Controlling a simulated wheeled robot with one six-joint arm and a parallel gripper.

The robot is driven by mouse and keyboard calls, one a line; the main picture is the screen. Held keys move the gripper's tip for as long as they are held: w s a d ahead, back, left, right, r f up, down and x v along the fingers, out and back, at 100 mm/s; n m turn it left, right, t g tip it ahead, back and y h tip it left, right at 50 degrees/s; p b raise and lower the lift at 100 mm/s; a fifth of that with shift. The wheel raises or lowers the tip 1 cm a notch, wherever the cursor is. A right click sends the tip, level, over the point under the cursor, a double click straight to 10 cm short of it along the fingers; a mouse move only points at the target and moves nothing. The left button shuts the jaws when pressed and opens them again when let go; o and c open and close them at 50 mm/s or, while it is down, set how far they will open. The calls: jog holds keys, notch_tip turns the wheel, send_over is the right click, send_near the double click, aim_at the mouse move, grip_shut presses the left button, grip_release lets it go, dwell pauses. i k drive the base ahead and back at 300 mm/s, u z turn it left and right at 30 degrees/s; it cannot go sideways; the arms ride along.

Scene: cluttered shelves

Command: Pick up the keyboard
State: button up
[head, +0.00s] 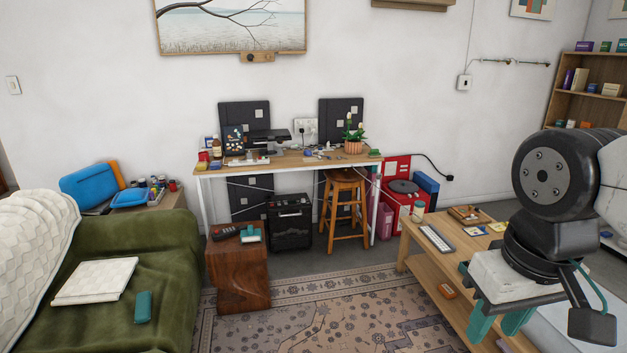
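A slim, light-keyed keyboard (436,238) lies flat on the wooden coffee table (425,262) at the right, near the table's left edge. My gripper (501,326) with teal fingers hangs in the right foreground, to the right of and lower in the picture than the keyboard. Its fingers stand apart with nothing seen between them. It is not touching the keyboard. My gripper hides part of the coffee table.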

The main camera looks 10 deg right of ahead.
aim_at(436, 236)
jog(key=i, duration=4)
jog(key=z, duration=2.25)
